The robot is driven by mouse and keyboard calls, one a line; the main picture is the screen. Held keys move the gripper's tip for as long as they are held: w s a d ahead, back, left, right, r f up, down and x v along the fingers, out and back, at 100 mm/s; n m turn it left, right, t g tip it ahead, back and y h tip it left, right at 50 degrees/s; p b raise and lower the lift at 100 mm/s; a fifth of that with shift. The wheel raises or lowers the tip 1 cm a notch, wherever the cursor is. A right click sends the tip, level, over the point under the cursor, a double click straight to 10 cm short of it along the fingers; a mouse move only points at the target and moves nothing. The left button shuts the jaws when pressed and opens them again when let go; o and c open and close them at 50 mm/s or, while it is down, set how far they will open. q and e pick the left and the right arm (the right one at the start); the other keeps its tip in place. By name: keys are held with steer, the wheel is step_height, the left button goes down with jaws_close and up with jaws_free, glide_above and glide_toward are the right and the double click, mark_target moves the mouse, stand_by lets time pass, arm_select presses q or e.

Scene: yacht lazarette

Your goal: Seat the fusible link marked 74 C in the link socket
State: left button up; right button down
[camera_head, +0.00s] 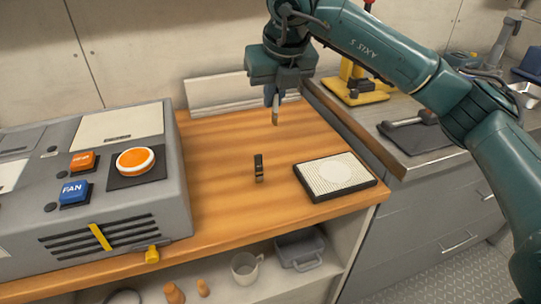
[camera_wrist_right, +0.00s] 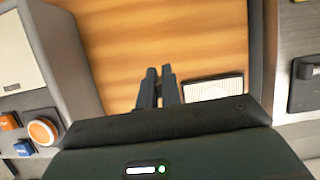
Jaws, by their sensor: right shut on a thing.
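My right gripper (camera_head: 274,93) is above the wooden bench top, pointing down. It is shut on a small, narrow brownish piece (camera_head: 276,112), whose lower end shows below the fingers. This may be the fusible link; no 74 C marking can be read. A small dark upright piece with a brassy foot (camera_head: 259,170) stands on the bench, lower in the picture and apart from the gripper; I cannot tell whether it is the link socket. In the right wrist view my fingers (camera_wrist_right: 157,72) are close together and mostly hide what they hold. My left gripper is not in view.
A grey control box (camera_head: 100,175) with an orange button (camera_head: 135,160) and a blue FAN switch (camera_head: 75,191) stands at left. A dark-edged pad with a ribbed pale top (camera_head: 313,180) lies at the bench's right. A shelf below holds a mug (camera_head: 245,268). Bare wood surrounds the upright piece.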

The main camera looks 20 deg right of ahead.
step_height(320, 180, down, 10)
steer(key=shift+r+b, duration=0.1)
steer(key=shift+b, duration=0.25)
steer(key=c, duration=1.6)
jaws_free()
